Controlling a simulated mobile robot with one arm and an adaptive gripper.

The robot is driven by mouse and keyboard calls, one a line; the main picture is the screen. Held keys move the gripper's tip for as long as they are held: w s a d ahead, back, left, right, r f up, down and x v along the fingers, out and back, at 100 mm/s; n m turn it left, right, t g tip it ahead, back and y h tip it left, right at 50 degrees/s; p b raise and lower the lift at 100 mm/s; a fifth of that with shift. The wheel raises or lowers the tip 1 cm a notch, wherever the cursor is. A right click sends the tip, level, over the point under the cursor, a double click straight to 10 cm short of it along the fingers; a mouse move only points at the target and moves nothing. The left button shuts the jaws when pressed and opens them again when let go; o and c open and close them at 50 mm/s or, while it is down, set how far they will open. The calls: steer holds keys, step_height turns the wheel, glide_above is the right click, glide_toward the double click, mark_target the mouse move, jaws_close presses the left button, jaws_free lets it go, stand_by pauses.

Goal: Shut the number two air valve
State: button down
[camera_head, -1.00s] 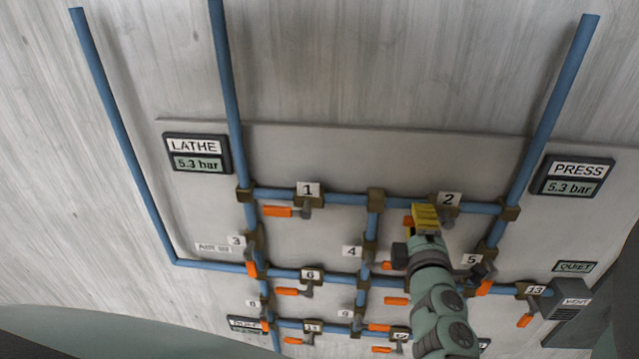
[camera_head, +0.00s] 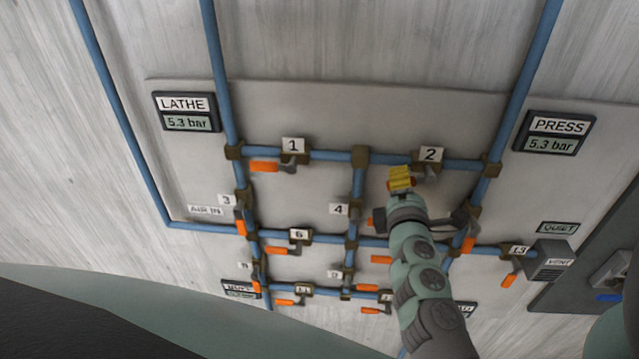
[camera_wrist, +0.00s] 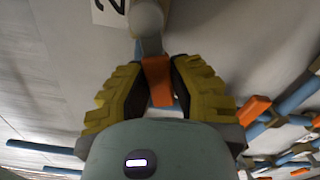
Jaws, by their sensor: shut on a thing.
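The number two valve (camera_head: 428,170) sits on the upper blue pipe, below its white "2" label (camera_head: 430,154), at the right of the panel. My gripper (camera_head: 401,178) is just below and left of it, with yellow fingers. In the wrist view my gripper (camera_wrist: 160,85) is shut on the orange handle (camera_wrist: 157,72), which lies between the two ribbed yellow pads. The grey valve stem (camera_wrist: 147,20) shows beyond the fingertips. The head view mostly hides this handle, so I cannot tell its exact angle there.
Valve one's orange handle (camera_head: 265,166) lies along the pipe at left. Several other orange-handled valves sit lower, some partly behind my arm. The LATHE (camera_head: 186,111) and PRESS (camera_head: 554,134) displays both read 5.3 bar.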

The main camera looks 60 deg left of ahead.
steer(key=n, duration=0.1)
steer(key=f+n+b, duration=0.1)
steer(key=n, duration=0.1)
steer(key=shift+w+d+f+n, duration=0.25)
steer(key=shift+w+f+n, duration=0.1)
steer(key=shift+n, duration=0.05)
steer(key=shift+w+d+f+n+b, duration=0.35)
steer(key=shift+w+d+n, duration=0.15)
steer(key=shift+n, duration=1.2)
steer(key=shift+w+d+f+n+b, duration=0.2)
steer(key=shift+w+d+n+b, duration=0.25)
steer(key=shift+n, duration=1.25)
steer(key=shift+w+d+f+n+b, duration=0.35)
steer(key=shift+w+n, duration=0.2)
steer(key=shift+n, duration=1.15)
steer(key=c, duration=0.8)
jaws_free()
steer(key=shift+w+r, duration=0.1)
steer(key=shift+d, duration=0.1)
steer(key=v, duration=1.2)
